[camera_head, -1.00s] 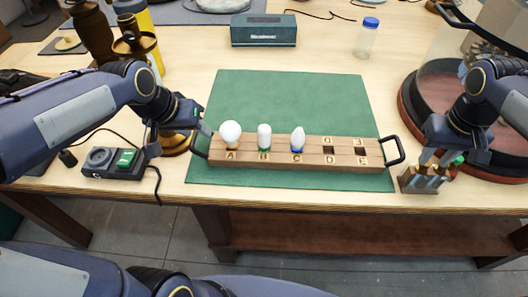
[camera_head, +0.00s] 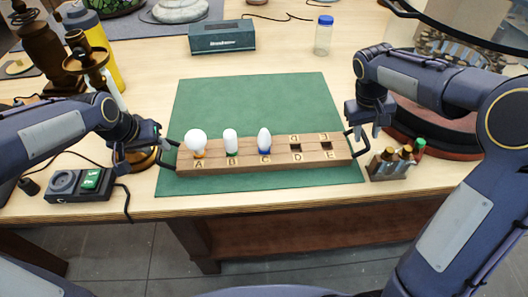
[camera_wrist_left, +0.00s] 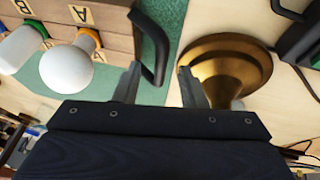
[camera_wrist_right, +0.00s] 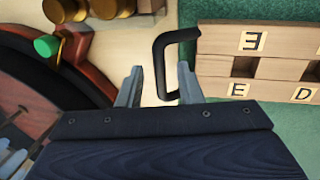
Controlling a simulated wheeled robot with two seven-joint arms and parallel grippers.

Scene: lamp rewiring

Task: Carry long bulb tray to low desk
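The long wooden bulb tray (camera_head: 222,166) lies on a green mat at the table's front edge. White bulbs stand in slots A (camera_head: 196,141), B (camera_head: 230,141) and C (camera_head: 264,140); slots D and E are empty. My left gripper (camera_head: 158,144) is at the tray's left black handle, which shows between its open fingers in the left wrist view (camera_wrist_left: 156,50). My right gripper (camera_head: 368,128) is at the right handle, which lies between its open fingers in the right wrist view (camera_wrist_right: 160,65). I cannot tell whether the fingers touch the handles. No low desk is identifiable.
A brass lamp base (camera_wrist_left: 228,62) stands close beside my left gripper. A small rack of bottles (camera_head: 390,164) and a round red-brown base (camera_head: 440,140) are near my right gripper. A black switch box (camera_head: 80,184) sits front left. The mat (camera_head: 250,100) behind the tray is clear.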

